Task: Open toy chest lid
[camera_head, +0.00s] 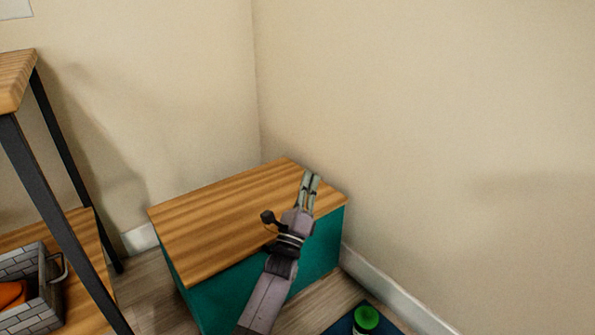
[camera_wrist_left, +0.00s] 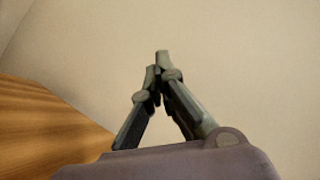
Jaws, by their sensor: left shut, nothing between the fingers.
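The toy chest (camera_head: 318,243) is teal with a wooden lid (camera_head: 215,222) and stands in the room corner. The lid lies flat and looks closed. My left gripper (camera_head: 311,176) is in front of the lid's right part in the head view, with its fingers together and empty. I cannot tell whether it touches the lid. In the left wrist view the fingertips (camera_wrist_left: 160,68) meet against the wall, and the wooden lid (camera_wrist_left: 45,125) shows at the left. The arm hides part of the chest's front. My right gripper is not in view.
A shelf with a wooden top (camera_head: 15,80) and dark metal legs stands at the left. A grey brick-patterned bin (camera_head: 42,306) with something orange is on its lower board. A green round object (camera_head: 366,318) is on a dark blue mat (camera_head: 343,326). Walls stand close behind the chest.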

